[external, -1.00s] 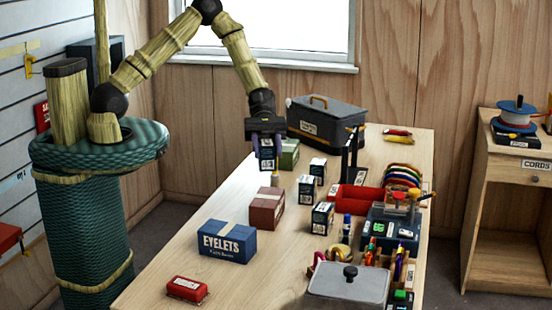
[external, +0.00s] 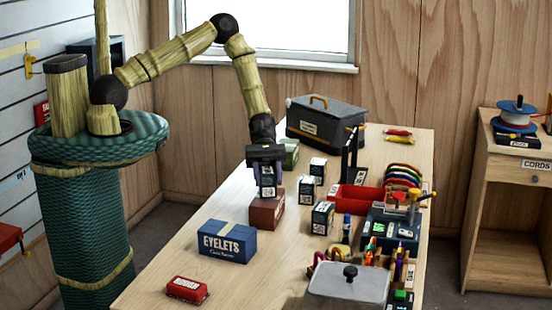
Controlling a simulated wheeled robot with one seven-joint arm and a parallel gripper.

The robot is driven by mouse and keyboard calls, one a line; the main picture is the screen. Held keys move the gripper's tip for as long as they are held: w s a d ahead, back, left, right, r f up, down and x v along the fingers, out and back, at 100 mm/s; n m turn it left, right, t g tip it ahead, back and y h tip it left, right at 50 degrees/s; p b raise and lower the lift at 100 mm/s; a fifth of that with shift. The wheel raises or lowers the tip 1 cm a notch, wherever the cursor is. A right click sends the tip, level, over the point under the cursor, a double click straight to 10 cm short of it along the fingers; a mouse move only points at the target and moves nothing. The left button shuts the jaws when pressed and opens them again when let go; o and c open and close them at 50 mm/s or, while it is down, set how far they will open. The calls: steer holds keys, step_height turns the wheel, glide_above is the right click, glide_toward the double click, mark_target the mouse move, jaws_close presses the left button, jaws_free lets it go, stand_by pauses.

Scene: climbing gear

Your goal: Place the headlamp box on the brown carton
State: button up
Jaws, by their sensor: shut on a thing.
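My gripper (external: 266,165) points down and is shut on a small dark blue box with a white label, the headlamp box (external: 267,188); its print is too small to read. The box is upright, directly over the reddish-brown carton (external: 266,213) on the table. The box's bottom meets the carton's top edge in the picture; I cannot tell whether they touch or a small gap remains. The box hides part of the carton's top.
A blue EYELETS box (external: 227,242) stands in front of the carton, and a green carton (external: 289,154) behind. Several small dark boxes (external: 322,217) stand to the right. A grey toolbox (external: 325,121) is at the back.

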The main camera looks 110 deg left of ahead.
steer(key=shift+f, duration=0.25)
steer(key=shift+f, duration=0.15)
steer(key=o, duration=1)
steer(key=b+v, duration=0.2)
steer(key=v, duration=0.4)
steer(key=b+v, duration=0.2)
steer(key=v, duration=0.4)
steer(key=shift+r, duration=0.25)
steer(key=shift+d, duration=0.1)
